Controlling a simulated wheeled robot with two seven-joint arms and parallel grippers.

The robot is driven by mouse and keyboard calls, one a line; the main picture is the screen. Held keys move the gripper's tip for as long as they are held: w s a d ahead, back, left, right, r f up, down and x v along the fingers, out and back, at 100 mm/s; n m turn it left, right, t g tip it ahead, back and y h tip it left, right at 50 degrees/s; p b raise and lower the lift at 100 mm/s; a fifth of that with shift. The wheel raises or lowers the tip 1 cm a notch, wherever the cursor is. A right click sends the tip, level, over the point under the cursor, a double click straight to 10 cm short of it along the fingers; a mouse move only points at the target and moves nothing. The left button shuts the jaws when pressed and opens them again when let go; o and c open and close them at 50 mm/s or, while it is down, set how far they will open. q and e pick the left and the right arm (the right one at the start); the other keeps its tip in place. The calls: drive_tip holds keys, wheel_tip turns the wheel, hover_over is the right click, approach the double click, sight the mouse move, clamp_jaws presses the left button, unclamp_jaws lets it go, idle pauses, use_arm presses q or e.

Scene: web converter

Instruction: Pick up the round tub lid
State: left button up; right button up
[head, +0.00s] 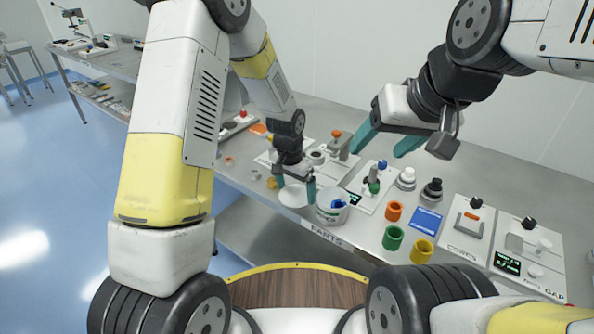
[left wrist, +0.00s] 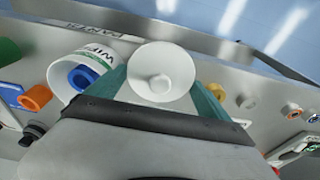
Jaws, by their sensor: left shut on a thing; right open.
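The round tub lid (left wrist: 176,77) is a white disc with a small raised knob in its middle. In the left wrist view it sits between the teal fingers of my left gripper (left wrist: 162,85), which is shut on it. In the head view the lid (head: 293,196) shows by the left gripper (head: 296,185), low over the front of the table, left of the tub; whether it touches the table I cannot tell. My right gripper (head: 385,143) is open and empty above the back of the table.
Orange (head: 394,211), green (head: 393,237) and yellow (head: 422,250) rings stand right of the tub. A blue card (head: 425,220) and several devices lie further right. The table's front edge (head: 330,240) carries a PARTS label. Small rings lie left of the lid.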

use_arm(q)
drive_tip(key=s+a+r, duration=0.1)
drive_tip(key=s, duration=0.9)
drive_tip(key=w+a+r+n, duration=0.2)
drive_tip(key=w+a+n, duration=0.45)
drive_tip(key=a, duration=0.45)
wheel_tip(320, 180, up, 3)
drive_tip(key=m, duration=0.3)
hover_over(291, 198)
drive_tip(key=shift+r, duration=0.15)
drive_tip(key=s+d+r+m, duration=0.2)
drive_tip(key=d+r+m, duration=0.2)
drive_tip(key=d, duration=0.8)
drive_tip(key=shift+n, duration=0.25)
drive_tip(key=shift+s+d+f, duration=0.1)
drive_tip(key=shift+f, duration=3)
drive_tip(key=shift+f, duration=0.15)
drive_tip(key=o, duration=1)
drive_tip(key=shift+o, duration=0.2)
